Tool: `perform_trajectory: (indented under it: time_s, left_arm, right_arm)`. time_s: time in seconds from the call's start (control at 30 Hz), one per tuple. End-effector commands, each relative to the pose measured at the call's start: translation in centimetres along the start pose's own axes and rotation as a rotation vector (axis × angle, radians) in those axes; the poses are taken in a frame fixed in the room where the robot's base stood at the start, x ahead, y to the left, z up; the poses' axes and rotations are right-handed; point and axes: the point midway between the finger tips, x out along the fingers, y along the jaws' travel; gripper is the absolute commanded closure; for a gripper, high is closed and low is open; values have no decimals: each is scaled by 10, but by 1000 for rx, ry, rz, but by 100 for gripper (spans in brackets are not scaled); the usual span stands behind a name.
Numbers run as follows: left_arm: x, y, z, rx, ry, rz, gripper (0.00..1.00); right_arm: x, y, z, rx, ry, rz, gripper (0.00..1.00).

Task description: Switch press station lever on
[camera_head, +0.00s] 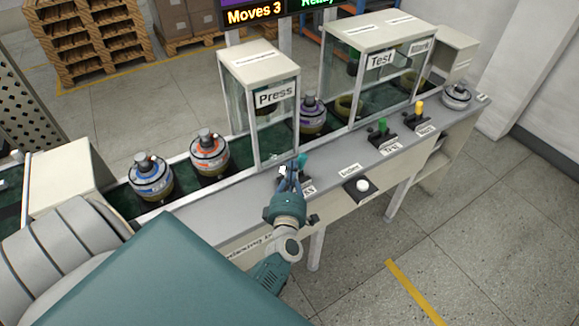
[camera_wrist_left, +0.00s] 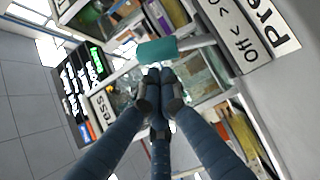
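The press station lever has a teal handle (camera_head: 302,160) beside my left gripper (camera_head: 290,174), at the front of the Press enclosure (camera_head: 272,95). In the left wrist view the teal handle (camera_wrist_left: 172,47) lies just beyond my left fingertips (camera_wrist_left: 160,76). These fingertips are together with nothing seen between them; whether they touch the handle I cannot tell. My gripper hides the lever base in the head view. My right gripper is not in view.
Hub motors with blue (camera_head: 151,178), orange (camera_head: 209,154) and purple (camera_head: 311,115) bands stand on the conveyor. A green lever (camera_head: 382,127), a yellow lever (camera_head: 419,108) and a white button (camera_head: 362,185) are along the front ledge to the right. The floor in front is clear.

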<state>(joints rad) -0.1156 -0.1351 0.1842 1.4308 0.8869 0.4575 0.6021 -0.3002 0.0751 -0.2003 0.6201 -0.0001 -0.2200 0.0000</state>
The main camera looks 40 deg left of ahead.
Motion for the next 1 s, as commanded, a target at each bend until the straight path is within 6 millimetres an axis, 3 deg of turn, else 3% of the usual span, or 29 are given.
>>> perform_trajectory:
  time_s: [0.63,0.87,1.0]
  left_arm:
    - [1,0,1,0,0,0,100]
    - [-6,-6,-8,3,-2,-2,100]
    - [-16,-24,-21,-15,-1,13,100]
  right_arm:
    - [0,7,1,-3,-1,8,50]
    - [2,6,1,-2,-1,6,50]
    - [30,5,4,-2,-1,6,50]
